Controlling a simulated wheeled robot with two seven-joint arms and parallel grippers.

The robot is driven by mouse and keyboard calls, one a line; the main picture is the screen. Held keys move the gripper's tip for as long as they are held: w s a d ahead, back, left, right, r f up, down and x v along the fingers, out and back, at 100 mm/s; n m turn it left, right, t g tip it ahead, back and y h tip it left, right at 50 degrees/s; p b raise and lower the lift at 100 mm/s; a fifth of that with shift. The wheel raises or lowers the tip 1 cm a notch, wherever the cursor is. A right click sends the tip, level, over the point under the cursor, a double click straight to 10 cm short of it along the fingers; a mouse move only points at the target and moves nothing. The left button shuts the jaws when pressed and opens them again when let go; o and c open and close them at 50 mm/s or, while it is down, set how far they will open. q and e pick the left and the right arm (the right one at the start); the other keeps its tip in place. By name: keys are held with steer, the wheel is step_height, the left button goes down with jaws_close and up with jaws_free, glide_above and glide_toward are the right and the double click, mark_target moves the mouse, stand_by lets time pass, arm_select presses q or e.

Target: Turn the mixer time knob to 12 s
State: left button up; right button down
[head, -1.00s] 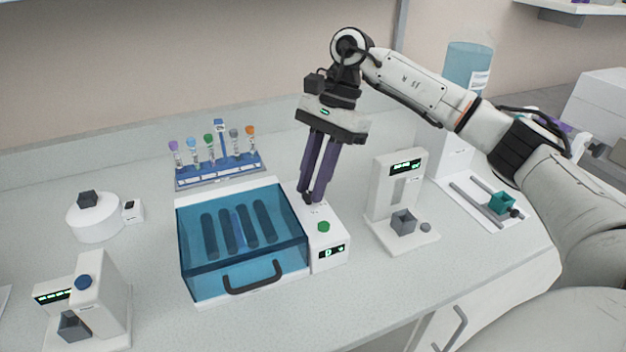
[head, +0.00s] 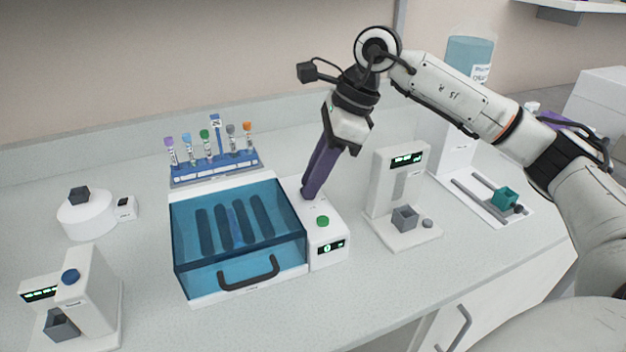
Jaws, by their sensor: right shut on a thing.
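The mixer has a blue see-through lid (head: 238,262) with a dark handle and a white control panel (head: 329,236) on its right side. The panel has a green button (head: 322,221) and a small lit display (head: 331,247), whose digits are too small to read surely. My right gripper (head: 308,194) has its purple fingers slanting down to the back of this panel, and it is shut on the time knob there. The knob is hidden by the fingertips. My left gripper is not in view.
A blue rack (head: 216,167) of capped tubes stands behind the mixer. A white device (head: 399,190) with a grey cup stands close on the right. A round white device (head: 86,214) and another white device (head: 88,297) are on the left. Bare bench lies between.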

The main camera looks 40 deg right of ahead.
steer(key=m, duration=0.1)
steer(key=m+t+h, duration=0.1)
steer(key=m, duration=0.1)
steer(key=shift+s+a+m+b, duration=0.15)
steer(key=shift+m+b, duration=0.15)
steer(key=shift+b, duration=0.1)
steer(key=m+h, duration=0.1)
steer(key=m, duration=0.2)
steer(key=shift+s+a+m+t+b, duration=0.1)
steer(key=shift+a+m+t+b, duration=0.05)
steer(key=shift+m+t+b, duration=0.2)
steer(key=m, duration=0.2)
steer(key=m+h, duration=0.1)
steer(key=shift+a+m+h, duration=0.2)
steer(key=shift+m+h, duration=0.1)
steer(key=shift+m, duration=0.05)
steer(key=shift+a+m+h+b, duration=0.15)
steer(key=shift+m+h, duration=0.3)
steer(key=shift+m, duration=0.65)
steer(key=shift+a+m+h+b, duration=0.1)
steer(key=shift+m+h+b, duration=0.25)
steer(key=shift+m, duration=0.75)
steer(key=c, duration=1.6)
jaws_free()
